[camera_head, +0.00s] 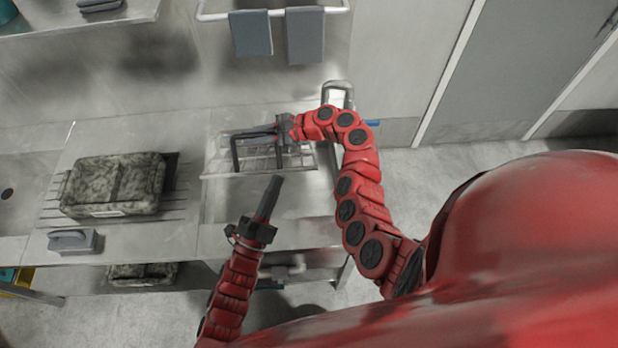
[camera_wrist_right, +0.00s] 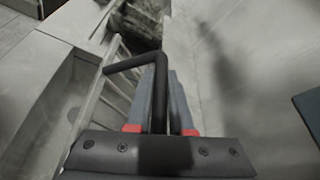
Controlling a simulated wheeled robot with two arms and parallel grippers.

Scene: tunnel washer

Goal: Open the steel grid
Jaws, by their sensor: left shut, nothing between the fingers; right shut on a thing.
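The steel grid (camera_head: 290,160) lies over the back part of a basin in the counter, in the middle of the head view. Its black handle (camera_wrist_right: 137,62) shows in the right wrist view. My right gripper (camera_head: 243,134) is shut on this handle. In the wrist view its two grey fingers (camera_wrist_right: 160,95) stand on either side of the black bar. The basin's front part (camera_head: 265,203) looks uncovered; how far the grid is tilted is hard to tell. My left gripper (camera_head: 274,184) is shut and empty, in front of the grid and apart from it.
A mottled lidded tray (camera_head: 115,185) stands on the counter to the left, with a small grey block (camera_head: 72,241) in front of it. Towels (camera_head: 251,34) hang on a rail (camera_head: 213,17) on the wall behind. Open floor (camera_head: 450,160) lies to the right.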

